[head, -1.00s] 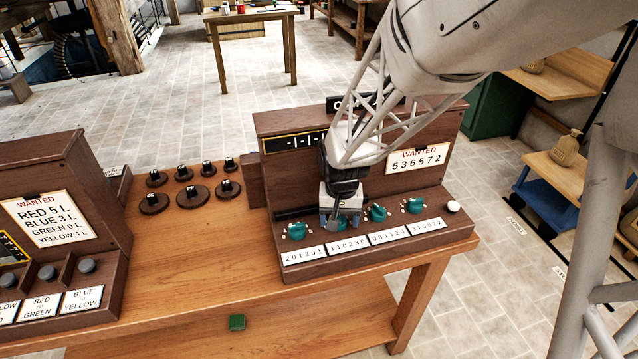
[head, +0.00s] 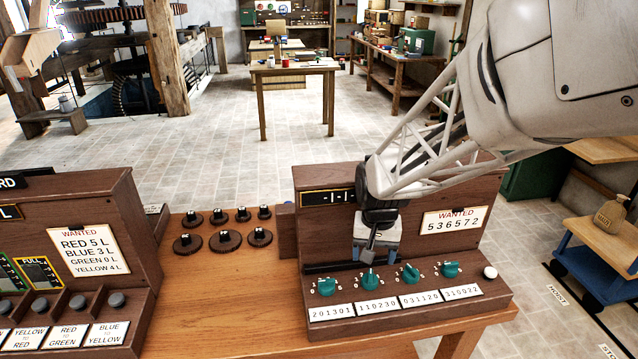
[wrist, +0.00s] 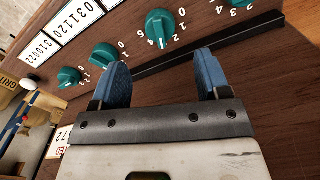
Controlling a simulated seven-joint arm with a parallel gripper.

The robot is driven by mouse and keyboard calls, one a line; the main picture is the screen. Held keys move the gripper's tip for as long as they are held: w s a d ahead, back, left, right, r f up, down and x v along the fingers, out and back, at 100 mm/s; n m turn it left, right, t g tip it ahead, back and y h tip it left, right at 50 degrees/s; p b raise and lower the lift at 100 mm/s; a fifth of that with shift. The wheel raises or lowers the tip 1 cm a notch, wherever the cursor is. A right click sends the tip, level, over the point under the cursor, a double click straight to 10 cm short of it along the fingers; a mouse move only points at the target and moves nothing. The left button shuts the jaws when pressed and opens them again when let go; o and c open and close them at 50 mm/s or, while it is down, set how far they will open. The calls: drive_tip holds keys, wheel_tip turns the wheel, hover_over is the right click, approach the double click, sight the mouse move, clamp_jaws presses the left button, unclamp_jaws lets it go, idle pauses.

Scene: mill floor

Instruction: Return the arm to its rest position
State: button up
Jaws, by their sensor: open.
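My gripper (head: 370,258) is in front of the dark wooden code panel (head: 480,192), just above the second teal knob from the left (head: 369,281). In the wrist view its two blue fingers stand apart with nothing between them (wrist: 163,78). A teal knob (wrist: 160,27) lies beyond the fingertips, apart from them. My arm comes in from the upper right and hides part of the panel's display (head: 335,197). The other knobs show beside it: the first (head: 327,287), third (head: 411,273) and last (head: 450,269).
A white button (head: 490,272) is at the panel's right end. A "WANTED 536572" card (head: 455,221) is on its face. Several dark round pieces (head: 229,240) stand on the bench to the left, next to the colour panel (head: 110,190).

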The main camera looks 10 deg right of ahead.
drive_tip(key=shift+r, duration=0.1)
drive_tip(key=s+a+r+n+t, duration=0.1)
drive_tip(key=s+r, duration=0.5)
drive_tip(key=s, duration=0.3)
drive_tip(key=s+a+r+n+t, duration=0.1)
drive_tip(key=s+r+n, duration=0.1)
drive_tip(key=s+r, duration=0.4)
drive_tip(key=s, duration=0.4)
drive_tip(key=shift+s+a+r+t, duration=0.25)
drive_tip(key=shift+a+t, duration=0.05)
idle(0.8)
